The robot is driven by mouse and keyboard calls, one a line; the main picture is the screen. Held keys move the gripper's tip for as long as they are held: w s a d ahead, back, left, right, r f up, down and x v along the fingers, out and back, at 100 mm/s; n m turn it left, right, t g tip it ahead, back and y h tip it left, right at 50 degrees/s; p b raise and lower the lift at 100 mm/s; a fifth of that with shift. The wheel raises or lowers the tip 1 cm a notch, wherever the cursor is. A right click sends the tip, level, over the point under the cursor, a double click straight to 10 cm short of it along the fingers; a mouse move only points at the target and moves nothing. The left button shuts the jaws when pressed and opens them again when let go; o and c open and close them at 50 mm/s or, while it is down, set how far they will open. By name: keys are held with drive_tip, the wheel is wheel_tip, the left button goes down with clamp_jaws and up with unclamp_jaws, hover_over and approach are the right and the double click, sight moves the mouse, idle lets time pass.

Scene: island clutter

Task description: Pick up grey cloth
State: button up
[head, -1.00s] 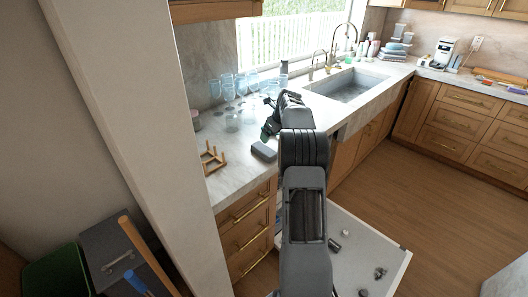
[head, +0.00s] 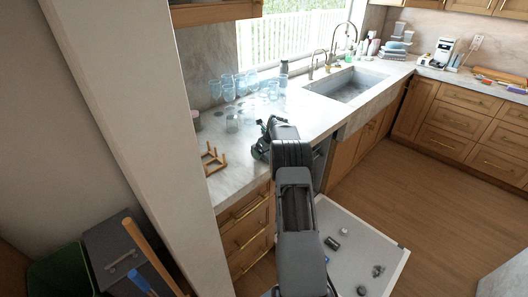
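My gripper (head: 263,140) is at the front edge of the marble counter (head: 240,172), low over it and partly hidden by my own arm. Its dark fingers are small and blurred together, so I cannot tell whether they are open or shut. No grey cloth shows clearly now. The spot where a small dark grey folded thing lay earlier is covered by my gripper and wrist. I cannot tell whether that thing is under the gripper or held in it.
A wooden rack (head: 213,159) stands left of my gripper. Several blue glasses (head: 228,90) and a dark bottle (head: 284,72) stand behind, near the sink (head: 346,84). A pale low panel (head: 375,228) with small dark items lies below. Brown floor (head: 425,200) is clear at right.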

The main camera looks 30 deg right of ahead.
drive_tip(key=shift+w+f, duration=0.1)
drive_tip(key=shift+f, duration=0.1)
drive_tip(key=shift+c, duration=0.3)
drive_tip(key=c, duration=0.9)
drive_tip(key=shift+c, duration=0.2)
drive_tip(key=shift+r, duration=0.15)
drive_tip(key=shift+r+b, duration=0.4)
drive_tip(key=shift+r, duration=0.2)
drive_tip(key=s+a+r+b, duration=0.4)
drive_tip(key=s+a+r, duration=0.4)
drive_tip(key=s+r, duration=0.3)
drive_tip(key=shift+s+r, duration=0.3)
drive_tip(key=shift+s, duration=0.05)
